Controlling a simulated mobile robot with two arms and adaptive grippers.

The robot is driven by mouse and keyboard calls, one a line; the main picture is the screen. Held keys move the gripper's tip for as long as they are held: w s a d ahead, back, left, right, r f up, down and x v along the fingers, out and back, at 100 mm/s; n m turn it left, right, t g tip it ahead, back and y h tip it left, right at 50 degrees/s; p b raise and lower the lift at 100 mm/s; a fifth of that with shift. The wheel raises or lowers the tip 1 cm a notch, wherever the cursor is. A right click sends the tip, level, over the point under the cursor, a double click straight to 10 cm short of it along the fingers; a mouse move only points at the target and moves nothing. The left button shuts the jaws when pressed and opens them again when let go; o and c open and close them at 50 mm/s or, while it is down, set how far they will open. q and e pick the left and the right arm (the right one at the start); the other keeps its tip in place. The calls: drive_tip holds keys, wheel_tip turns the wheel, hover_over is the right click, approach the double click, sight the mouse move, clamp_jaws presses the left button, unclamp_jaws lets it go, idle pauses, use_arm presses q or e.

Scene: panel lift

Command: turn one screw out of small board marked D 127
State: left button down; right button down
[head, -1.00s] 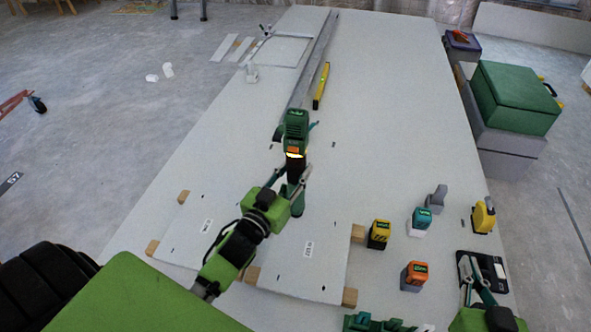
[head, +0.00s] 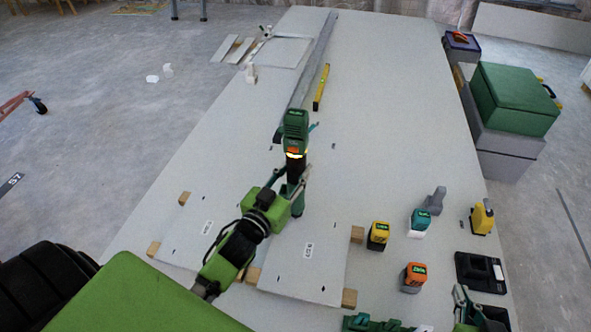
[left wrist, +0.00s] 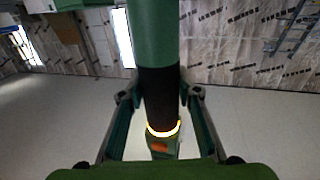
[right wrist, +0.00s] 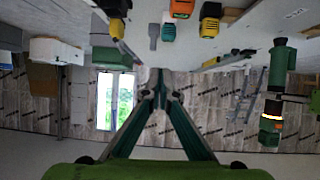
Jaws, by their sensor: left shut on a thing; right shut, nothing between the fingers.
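The small board whose label looks like D 127 (head: 315,265) lies on the large pale panel, dark screw spots near its edges. A second small labelled board (head: 200,232) lies to its left. My left gripper (head: 297,180) is shut on a green and black power screwdriver (head: 295,124), held upright near the far edge of the labelled board. Its lit ring also shows in the left wrist view (left wrist: 163,130). Whether its tip touches a screw is hidden. My right gripper (head: 461,292) is shut and empty at lower right; its closed fingertips show in the right wrist view (right wrist: 158,84).
Yellow (head: 378,234), teal (head: 420,221) and orange (head: 413,275) topped blocks stand right of the boards. A black tray (head: 481,270) lies near my right gripper. Wooden blocks (head: 357,234) sit at the boards' edges. A yellow level (head: 321,88) lies further back, with clear panel beside it.

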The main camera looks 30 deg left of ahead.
drive_tip(key=s+d+f+g+p, duration=0.1)
drive_tip(key=s+f+g, duration=0.2)
drive_tip(key=s+f, duration=0.1)
drive_tip(key=shift+s+d+h, duration=0.2)
drive_tip(key=shift+d+h, duration=0.1)
idle(0.7)
